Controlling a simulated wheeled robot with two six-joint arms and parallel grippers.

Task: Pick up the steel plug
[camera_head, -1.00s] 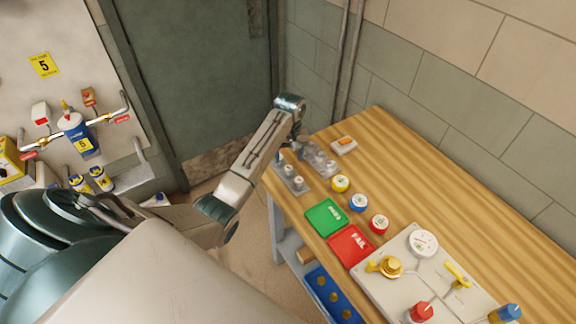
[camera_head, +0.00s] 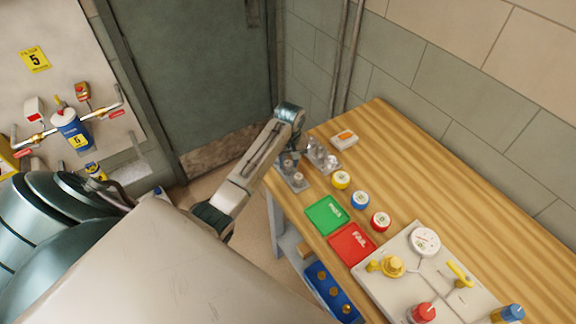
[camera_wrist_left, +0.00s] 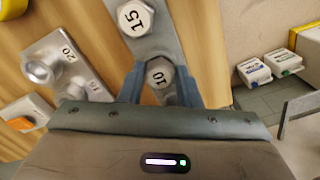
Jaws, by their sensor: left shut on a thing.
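In the left wrist view, a steel hex plug marked 10 (camera_wrist_left: 160,73) sits between the blue-grey fingers of my left gripper (camera_wrist_left: 160,87), which is shut on it. The plug is at the near end of a steel plate (camera_wrist_left: 151,46), and I cannot tell whether it is lifted from it. A larger steel plug marked 15 (camera_wrist_left: 134,17) is at the plate's other end. In the head view my left gripper (camera_head: 290,157) is low over this plate (camera_head: 293,182) at the bench's far left corner. My right gripper is not in view.
A second steel plate (camera_head: 322,154) with plugs lies beside it, near a white-and-orange box (camera_head: 344,139). Yellow, blue and red round pots, a green tray (camera_head: 326,215), a red tray (camera_head: 351,244) and a valve panel (camera_head: 400,300) stand along the wooden bench (camera_head: 440,190).

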